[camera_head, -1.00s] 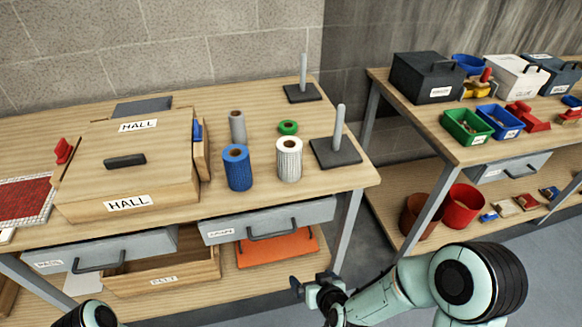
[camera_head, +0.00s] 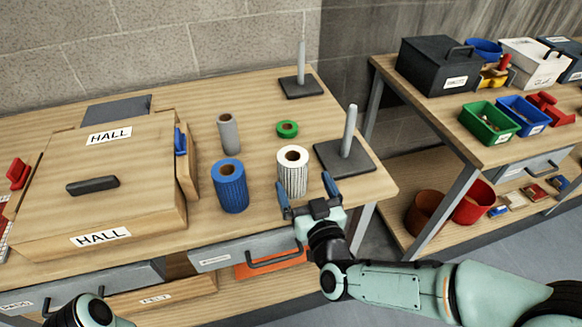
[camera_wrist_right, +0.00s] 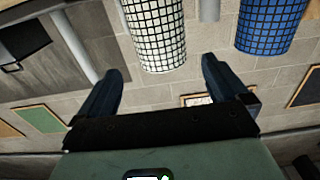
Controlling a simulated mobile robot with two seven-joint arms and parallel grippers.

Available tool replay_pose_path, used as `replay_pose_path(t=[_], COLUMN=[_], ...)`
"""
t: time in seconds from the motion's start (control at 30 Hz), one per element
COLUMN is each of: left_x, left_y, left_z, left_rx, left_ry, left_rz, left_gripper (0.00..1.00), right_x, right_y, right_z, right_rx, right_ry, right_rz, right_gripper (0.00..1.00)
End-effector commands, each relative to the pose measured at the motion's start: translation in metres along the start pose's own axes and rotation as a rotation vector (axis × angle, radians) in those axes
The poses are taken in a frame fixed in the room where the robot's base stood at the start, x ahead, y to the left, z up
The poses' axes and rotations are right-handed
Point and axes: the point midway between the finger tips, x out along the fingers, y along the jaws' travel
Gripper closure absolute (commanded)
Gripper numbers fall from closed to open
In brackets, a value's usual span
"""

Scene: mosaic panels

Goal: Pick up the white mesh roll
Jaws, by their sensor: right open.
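The white mesh roll (camera_head: 292,172) stands upright on the wooden table, with a dark grid pattern and a brown core. My right gripper (camera_head: 305,190) is at the table's front edge, just in front of the roll, with its fingers apart and pointing towards it. In the right wrist view the roll (camera_wrist_right: 155,32) shows beyond the two open fingers (camera_wrist_right: 160,85), with nothing between them. Only a rounded part of my left arm shows at the bottom left; its gripper is out of view.
A blue mesh roll (camera_head: 230,187) stands left of the white one, with a grey roll (camera_head: 228,134) and green tape roll (camera_head: 287,129) behind. A post on a dark base (camera_head: 344,157) stands close on the right. A wooden HALL box (camera_head: 140,200) fills the left.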

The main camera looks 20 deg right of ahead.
Motion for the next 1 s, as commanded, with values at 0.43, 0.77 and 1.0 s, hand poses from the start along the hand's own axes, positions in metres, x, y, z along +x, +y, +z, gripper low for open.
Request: replay_pose_path(t=[0.43, 0.77, 1.0], left_x=[-0.004, -0.009, -0.009], left_y=[0.001, 0.001, 0.001], left_z=[0.002, 0.006, 0.006], left_rx=[-0.001, -0.002, -0.002], left_ry=[-0.007, -0.017, -0.017], left_rz=[-0.001, -0.004, -0.004], left_gripper=[0.57, 0.57, 0.57], right_x=[0.056, 0.099, 0.102], right_y=[-0.001, -0.002, -0.002], right_z=[-0.001, -0.005, -0.005], right_rx=[0.001, 0.001, 0.001], right_ry=[-0.001, -0.001, -0.001], right_rz=[0.0, 0.001, 0.0], right_gripper=[0.0, 0.0, 0.0])
